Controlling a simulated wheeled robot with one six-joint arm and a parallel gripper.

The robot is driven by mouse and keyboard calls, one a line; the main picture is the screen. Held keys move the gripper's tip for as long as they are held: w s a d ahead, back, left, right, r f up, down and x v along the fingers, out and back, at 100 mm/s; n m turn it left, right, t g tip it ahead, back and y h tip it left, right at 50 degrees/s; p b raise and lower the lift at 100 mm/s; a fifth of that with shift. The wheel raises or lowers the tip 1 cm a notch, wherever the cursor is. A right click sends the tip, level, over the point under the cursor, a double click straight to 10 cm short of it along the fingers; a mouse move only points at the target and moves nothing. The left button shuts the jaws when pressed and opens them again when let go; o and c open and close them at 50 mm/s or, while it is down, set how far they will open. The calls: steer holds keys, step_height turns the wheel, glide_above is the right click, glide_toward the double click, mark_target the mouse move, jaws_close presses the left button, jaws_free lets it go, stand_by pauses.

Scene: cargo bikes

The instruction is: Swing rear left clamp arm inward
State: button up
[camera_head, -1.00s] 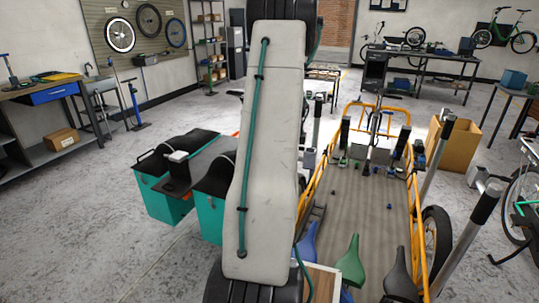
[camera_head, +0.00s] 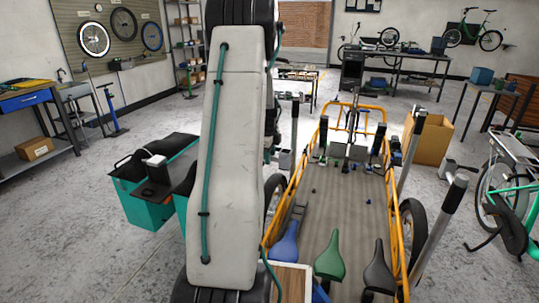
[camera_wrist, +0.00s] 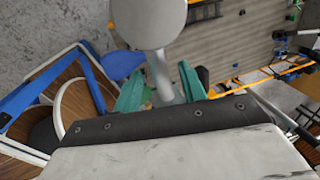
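In the head view my arm hides my gripper and the near left side of the orange cargo bike (camera_head: 304,193). In the wrist view my gripper (camera_wrist: 162,76) has its two teal fingers apart, with a grey rod (camera_wrist: 163,80) between them. The rod runs up to a large rounded light-grey end (camera_wrist: 149,18). I cannot tell whether the fingers press on the rod. Silver clamp arms with black ends stand along the bike's right side, one near (camera_head: 445,222) and one farther back (camera_head: 411,150). The rear left clamp arm cannot be made out for sure.
Blue, green (camera_head: 329,254) and black saddles stand at the bed's near end. A teal pannier box (camera_head: 148,207) is left of my arm. A cardboard box (camera_head: 430,138) and a green bike (camera_head: 515,195) are on the right. The floor at left is open.

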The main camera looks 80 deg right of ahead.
step_height(320, 180, up, 8)
steer(key=a, duration=0.1)
steer(key=shift+a+f, duration=0.2)
steer(key=shift+a, duration=0.1)
steer(key=shift+w, duration=0.1)
stand_by(0.6)
